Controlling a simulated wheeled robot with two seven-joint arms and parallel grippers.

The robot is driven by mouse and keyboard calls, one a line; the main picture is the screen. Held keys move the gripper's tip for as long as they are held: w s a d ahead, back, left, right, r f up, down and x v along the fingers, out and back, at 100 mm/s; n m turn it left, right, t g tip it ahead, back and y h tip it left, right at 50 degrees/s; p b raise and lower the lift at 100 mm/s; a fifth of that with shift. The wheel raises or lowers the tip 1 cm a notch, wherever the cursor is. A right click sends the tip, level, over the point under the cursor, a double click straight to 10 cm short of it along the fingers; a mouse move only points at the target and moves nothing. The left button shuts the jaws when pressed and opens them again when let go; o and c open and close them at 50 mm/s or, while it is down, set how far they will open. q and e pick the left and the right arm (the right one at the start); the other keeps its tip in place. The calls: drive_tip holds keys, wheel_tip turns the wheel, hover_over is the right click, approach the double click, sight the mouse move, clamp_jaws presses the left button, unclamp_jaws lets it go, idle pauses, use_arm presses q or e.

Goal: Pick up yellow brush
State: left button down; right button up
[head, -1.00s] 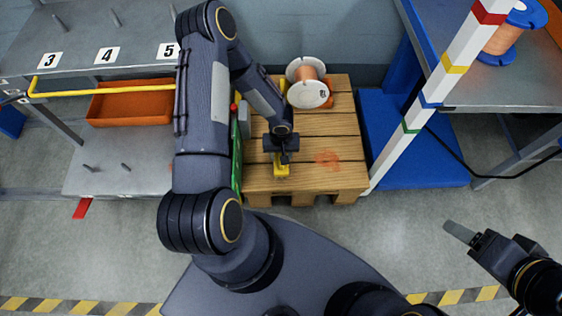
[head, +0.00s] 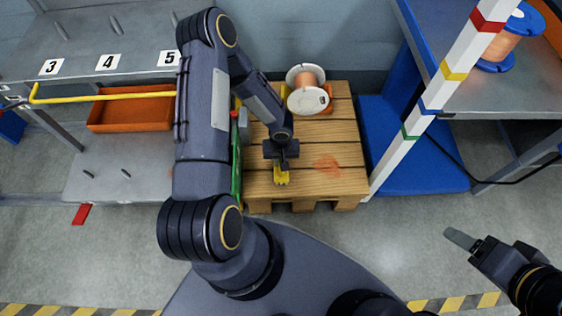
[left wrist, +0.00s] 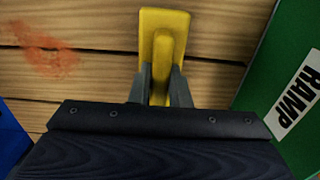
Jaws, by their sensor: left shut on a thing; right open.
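The yellow brush (head: 281,177) is at the wooden pallet (head: 340,185), near its front edge. My left gripper (head: 282,164) points down over the pallet and is shut on the brush. In the left wrist view, the yellow brush (left wrist: 162,48) sticks out between the two grey fingers of my left gripper (left wrist: 162,84), with the pallet boards behind it. I cannot tell whether the brush touches the boards. My right gripper (head: 462,240) is over the bare floor at the lower right, away from the pallet, open and empty.
A white spool with copper wire (head: 307,88) stands at the pallet's back. A green panel (head: 237,165) borders the pallet's left side; it reads RAMP in the left wrist view. A striped post (head: 440,88) and blue base (head: 445,170) stand right. An orange tray (head: 130,110) is left.

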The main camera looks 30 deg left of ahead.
use_arm(q)
drive_tip(key=shift+r, duration=0.55)
drive_tip(key=r, duration=0.1)
drive_tip(key=r+p, duration=0.1)
drive_tip(key=shift+s+d+r, duration=0.1)
drive_tip(key=shift+d+r, duration=0.15)
drive_tip(key=shift+r, duration=0.05)
drive_tip(key=s+d+r+b, duration=0.1)
drive_tip(key=s+d+r, duration=0.8)
drive_tip(key=d, duration=0.1)
drive_tip(key=w+a+r+m, duration=0.3)
drive_tip(key=w+r, duration=0.5)
drive_tip(key=r, duration=0.1)
drive_tip(key=w+a+r+m, duration=0.3)
drive_tip(key=w+r, duration=0.5)
wheel_tip(320, 180, up, 23)
drive_tip(key=s+p, duration=0.2)
drive_tip(key=p, duration=3)
drive_tip(key=shift+s, duration=0.2)
use_arm(e)
wheel_tip(320, 180, up, 33)
drive_tip(key=shift+f, duration=0.2)
drive_tip(key=shift+c, duration=0.4)
